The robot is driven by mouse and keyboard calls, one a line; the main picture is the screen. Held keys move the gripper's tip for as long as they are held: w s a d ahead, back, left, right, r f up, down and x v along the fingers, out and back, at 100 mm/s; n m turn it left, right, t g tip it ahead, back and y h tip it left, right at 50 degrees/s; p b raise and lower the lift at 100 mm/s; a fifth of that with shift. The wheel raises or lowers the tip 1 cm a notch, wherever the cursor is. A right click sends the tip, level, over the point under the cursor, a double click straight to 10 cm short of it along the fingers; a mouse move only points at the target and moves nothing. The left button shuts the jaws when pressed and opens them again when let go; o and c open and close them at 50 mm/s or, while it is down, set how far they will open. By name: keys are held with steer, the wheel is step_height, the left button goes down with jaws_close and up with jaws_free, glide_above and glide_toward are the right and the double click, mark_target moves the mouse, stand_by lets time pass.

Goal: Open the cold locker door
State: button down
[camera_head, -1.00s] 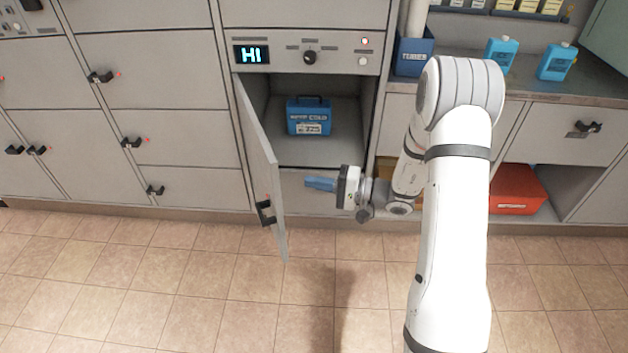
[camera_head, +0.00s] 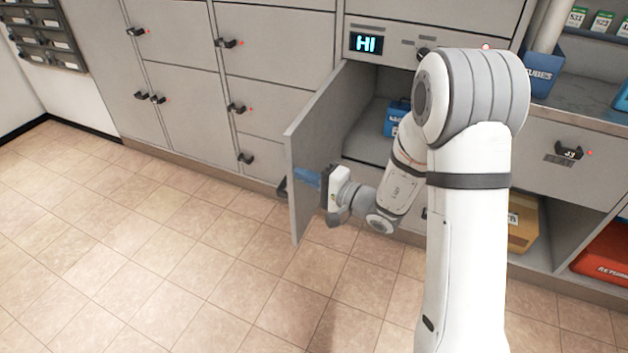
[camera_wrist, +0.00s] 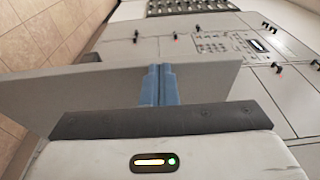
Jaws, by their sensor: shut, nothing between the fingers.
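The cold locker door (camera_head: 318,135) stands swung well out from the locker, hinged on its left side. In the wrist view the door (camera_wrist: 85,92) is a grey panel just beyond my fingers. My gripper (camera_head: 305,177) has its blue fingers at the inner face of the door; the wrist view shows the fingers (camera_wrist: 158,84) together, with nothing between them. They look to be touching the door or very close to it. The locker's opening (camera_head: 372,112) shows a blue box (camera_head: 396,117) inside, partly hidden by my arm. The door's handle is mostly hidden.
A panel with an "HI" display (camera_head: 366,43) is above the opening. Closed lockers with black handles (camera_head: 236,108) line the left. A yellow box (camera_head: 522,222) and a red bin (camera_head: 606,252) sit low at right. The tiled floor (camera_head: 150,260) at left is clear.

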steer(key=shift+w+d, duration=0.1)
steer(key=shift+d, duration=0.1)
steer(key=s+d, duration=0.9)
steer(key=s, duration=0.1)
steer(key=s+a+r+n+g+h+p, duration=0.2)
steer(key=s+r+n+g+h+p, duration=0.25)
steer(key=s+r+g+p, duration=0.75)
steer(key=s+d+r+t+h+p, duration=0.1)
steer(key=d+r+t+h+p, duration=0.2)
steer(key=r, duration=0.6)
steer(key=s+d+r+n+t+h+p, duration=0.1)
steer(key=d+r+t+h+p, duration=0.2)
steer(key=d+r+h+p, duration=0.5)
steer(key=d+r+p, duration=0.1)
steer(key=d+r, duration=0.1)
steer(key=d, duration=0.2)
steer(key=shift+s+d, duration=0.2)
steer(key=shift+s, duration=0.1)
